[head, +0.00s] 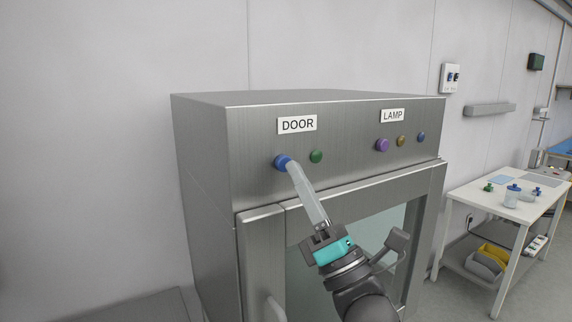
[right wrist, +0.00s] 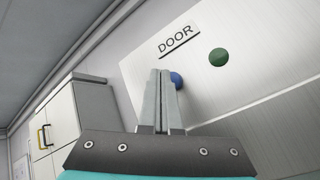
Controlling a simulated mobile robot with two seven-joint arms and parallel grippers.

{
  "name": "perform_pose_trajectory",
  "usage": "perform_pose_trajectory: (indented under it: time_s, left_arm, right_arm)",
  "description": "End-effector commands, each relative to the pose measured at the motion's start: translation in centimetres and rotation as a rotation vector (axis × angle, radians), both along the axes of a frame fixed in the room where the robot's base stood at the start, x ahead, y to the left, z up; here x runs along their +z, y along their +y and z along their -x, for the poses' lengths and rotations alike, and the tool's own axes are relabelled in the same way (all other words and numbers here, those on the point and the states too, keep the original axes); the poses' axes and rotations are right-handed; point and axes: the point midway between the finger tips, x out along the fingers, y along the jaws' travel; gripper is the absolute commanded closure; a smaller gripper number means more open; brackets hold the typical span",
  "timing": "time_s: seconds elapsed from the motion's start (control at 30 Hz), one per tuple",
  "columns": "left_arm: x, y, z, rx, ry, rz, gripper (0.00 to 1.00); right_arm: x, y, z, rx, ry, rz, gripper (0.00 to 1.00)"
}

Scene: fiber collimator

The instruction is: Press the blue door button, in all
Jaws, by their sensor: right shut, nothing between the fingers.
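The blue button (head: 281,161) sits on the steel cabinet's front panel (head: 350,155), below the DOOR label (head: 297,124) and left of a green button (head: 316,156). My right gripper (head: 292,166) is shut and empty. Its fingertips overlap the blue button's right side in the head view; whether they touch it I cannot tell. In the right wrist view the shut fingers (right wrist: 160,75) point up at the panel and partly hide the blue button (right wrist: 177,81). The green button (right wrist: 218,57) is clear of the fingers there. My left gripper is not in view.
Under the LAMP label (head: 392,115) are purple (head: 382,145), yellow (head: 401,140) and blue (head: 421,137) buttons. The glass door (head: 300,240) is below the panel, behind my right arm. A white table (head: 490,205) with small containers stands at the right.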

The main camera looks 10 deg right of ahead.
Motion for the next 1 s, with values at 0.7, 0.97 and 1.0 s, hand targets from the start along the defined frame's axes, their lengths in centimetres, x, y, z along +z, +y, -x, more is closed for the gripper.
perform_pose_trajectory:
  time_s: [0.7, 0.97, 1.0]
  left_arm:
    - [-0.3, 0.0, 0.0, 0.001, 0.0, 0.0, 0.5]
    - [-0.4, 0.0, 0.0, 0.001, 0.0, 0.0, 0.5]
    - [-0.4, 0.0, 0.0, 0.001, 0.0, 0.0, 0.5]
  right_arm:
    - [0.0, 0.3, -0.8, 0.0, 0.0, 0.0, 1.0]
    - [0.0, 0.4, -1.1, 0.001, 0.0, -0.001, 1.0]
    - [0.0, 0.5, -1.2, 0.0, 0.0, 0.0, 1.0]
